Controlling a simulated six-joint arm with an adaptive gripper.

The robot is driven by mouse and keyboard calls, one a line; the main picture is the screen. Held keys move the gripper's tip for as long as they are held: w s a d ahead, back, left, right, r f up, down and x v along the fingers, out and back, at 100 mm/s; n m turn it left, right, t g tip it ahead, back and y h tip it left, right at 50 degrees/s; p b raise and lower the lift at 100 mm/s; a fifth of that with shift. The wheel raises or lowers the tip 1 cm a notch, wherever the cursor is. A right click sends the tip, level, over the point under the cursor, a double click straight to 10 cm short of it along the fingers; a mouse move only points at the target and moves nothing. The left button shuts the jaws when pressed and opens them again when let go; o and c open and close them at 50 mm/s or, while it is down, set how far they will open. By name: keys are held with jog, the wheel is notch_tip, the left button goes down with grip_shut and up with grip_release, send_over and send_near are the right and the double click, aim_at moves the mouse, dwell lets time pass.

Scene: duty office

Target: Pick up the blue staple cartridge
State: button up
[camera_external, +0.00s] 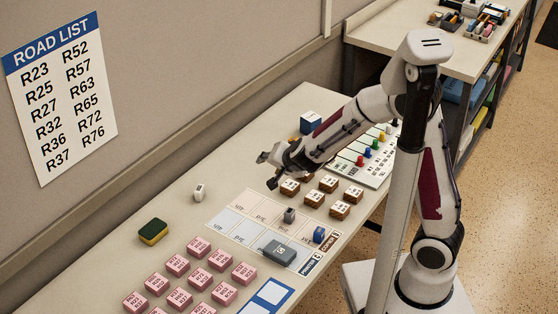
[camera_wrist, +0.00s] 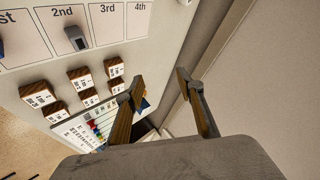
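A blue box-like block (camera_external: 311,122) stands at the back of the table near the wall, behind my forearm. I cannot tell for sure which of the two is the staple cartridge. My gripper (camera_external: 268,171) is raised above the table, left of the blue block and beyond the mat. In the wrist view its two fingers (camera_wrist: 160,86) are apart with nothing between them. A sliver of blue (camera_wrist: 145,104) shows beside the left finger, mostly hidden.
Several wooden blocks with white labelled tops (camera_external: 328,183) stand below my forearm. A card with coloured pegs (camera_external: 375,150) lies at the right. A grey block (camera_external: 279,252), pink blocks (camera_external: 178,265), a sponge (camera_external: 153,232) and a small white item (camera_external: 199,193) are nearer. The wall (camera_wrist: 268,75) borders the table.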

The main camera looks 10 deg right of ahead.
aim_at(318, 232)
jog(key=s+d+f+h, duration=0.1)
jog(key=s+f+h, duration=0.1)
jog(key=s+f, duration=0.2)
jog(key=s+d+f+m+h, duration=0.1)
jog(key=s+d+f+h, duration=0.1)
jog(key=s+f+h, duration=0.1)
jog(key=s+d+f+h, duration=0.1)
jog(key=s+f+h, duration=0.2)
jog(key=s+f, duration=0.2)
jog(key=shift+s+d+f+m+t, duration=0.1)
jog(key=shift+s+f+m+t, duration=0.1)
jog(key=shift+f, duration=0.25)
jog(key=shift+s+d+f+m+t, duration=0.1)
jog(key=shift+f+m, duration=0.1)
jog(key=shift+f, duration=0.25)
jog(key=s+d+h, duration=0.2)
jog(key=s, duration=0.1)
jog(key=s+d+h, duration=0.1)
jog(key=s, duration=0.1)
jog(key=shift+s+d+f+t, duration=0.1)
jog(key=shift+d+f+t, duration=0.05)
jog(key=shift+f+t, duration=0.2)
jog(key=shift+x, duration=1.35)
jog(key=shift+x, duration=2.6)
